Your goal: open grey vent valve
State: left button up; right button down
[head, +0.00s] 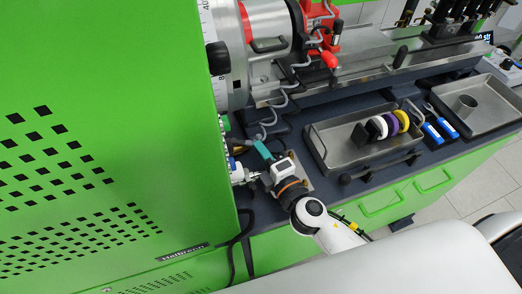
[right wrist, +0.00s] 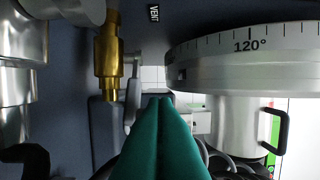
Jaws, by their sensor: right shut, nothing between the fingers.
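In the head view the teal fingers of my right gripper (head: 263,150) are beside the green cabinet, and the valve cannot be made out there. My left gripper is not in view.
A round metal drum with a degree scale (right wrist: 245,58) is close on the right of the wrist view. A green cabinet (head: 110,120) fills the left of the head view. A tray (head: 340,145) with coloured rings stands on the dark bench, right of my gripper.

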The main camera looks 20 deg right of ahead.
jog(key=shift+d, duration=0.1)
jog(key=shift+w+d+n+y, duration=0.2)
jog(key=shift+w+d+y, duration=0.1)
jog(key=shift+w+d, duration=0.4)
jog(key=shift+w+d+n+y, duration=0.25)
jog(key=shift+w+d, duration=0.2)
jog(key=shift+w, duration=0.45)
jog(key=shift+r, duration=0.1)
notch_tip(320, 180, up, 10)
jog(key=p, duration=0.3)
